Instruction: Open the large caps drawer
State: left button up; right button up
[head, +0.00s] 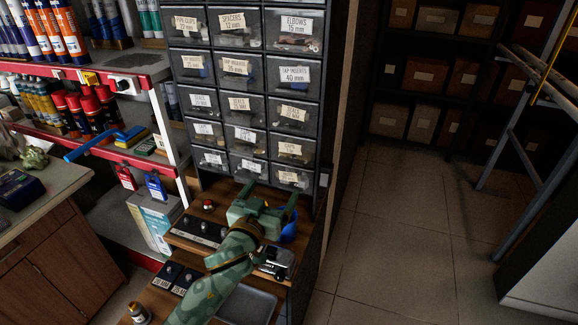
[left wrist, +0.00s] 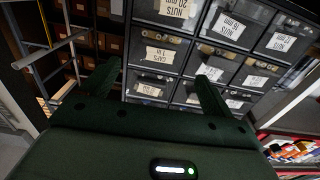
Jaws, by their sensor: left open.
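A dark cabinet of small labelled drawers (head: 212,128) stands in front of me; all drawers in view look shut. In its right column, a label on one low drawer (head: 291,149) seems to read "CAPS"; its size is hard to read. The same drawer seems to show in the left wrist view (left wrist: 160,54). A drawer with an unreadable label (head: 289,178) is below it. My left gripper (head: 270,190) is open and empty, low in front of the right column, its fingers pointing at the cabinet. In the left wrist view the fingers (left wrist: 157,78) frame the lowest drawers, apart from them. My right gripper is out of view.
Shelves of bottles (head: 90,110) stand left. Tiled floor (head: 400,230) is clear on the right.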

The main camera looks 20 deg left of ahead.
aim_at(292, 160)
pick_arm(q)
jog(key=w+b, duration=0.1)
jog(key=w, duration=0.2)
jog(key=w+b, duration=0.1)
jog(key=w, duration=0.3)
jog(key=w+b, duration=0.1)
jog(key=w, duration=0.3)
jog(key=shift+d+f, duration=0.2)
jog(key=shift+f, duration=0.05)
jog(key=shift+w+r, duration=0.15)
jog(key=shift+w, duration=0.2)
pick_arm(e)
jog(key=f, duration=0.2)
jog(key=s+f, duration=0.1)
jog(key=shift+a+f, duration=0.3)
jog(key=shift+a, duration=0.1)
